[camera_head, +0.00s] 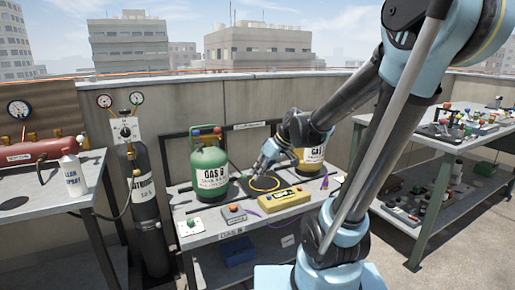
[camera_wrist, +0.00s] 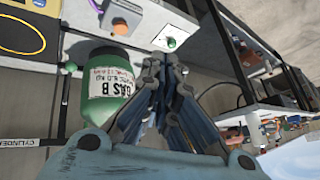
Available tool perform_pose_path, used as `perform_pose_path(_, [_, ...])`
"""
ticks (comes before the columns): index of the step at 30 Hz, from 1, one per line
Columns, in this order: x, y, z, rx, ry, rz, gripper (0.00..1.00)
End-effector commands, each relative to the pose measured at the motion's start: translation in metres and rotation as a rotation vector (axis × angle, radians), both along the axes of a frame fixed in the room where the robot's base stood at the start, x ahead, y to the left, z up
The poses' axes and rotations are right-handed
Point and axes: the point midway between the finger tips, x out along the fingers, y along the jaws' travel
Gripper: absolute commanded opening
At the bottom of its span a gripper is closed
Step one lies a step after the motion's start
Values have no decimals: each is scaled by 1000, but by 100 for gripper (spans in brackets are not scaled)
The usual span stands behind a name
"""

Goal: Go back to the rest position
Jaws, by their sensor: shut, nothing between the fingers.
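My gripper (camera_head: 262,167) is at the end of my blue and black arm, over the middle table (camera_head: 205,240). It points down and to the left, near the right side of the green cylinder marked GAS B (camera_head: 209,170). In the wrist view my gripper (camera_wrist: 167,62) is shut and empty. The green cylinder also shows there (camera_wrist: 110,88), left of the fingers, and I cannot tell if they touch.
A yellow device (camera_head: 283,199), a yellow hose loop (camera_head: 265,184) and a small grey box (camera_head: 233,215) lie on the middle table. A black nitrogen cylinder (camera_head: 146,200) stands left of it. A spray bottle (camera_head: 73,176) is on the left table. A right-hand table (camera_head: 425,140) holds several tools.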

Motion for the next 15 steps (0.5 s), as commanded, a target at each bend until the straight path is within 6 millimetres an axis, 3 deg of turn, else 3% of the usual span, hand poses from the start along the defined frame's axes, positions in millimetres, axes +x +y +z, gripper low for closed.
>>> perform_pose_path(15, [-88,-112,-32,-230,146,-419,0])
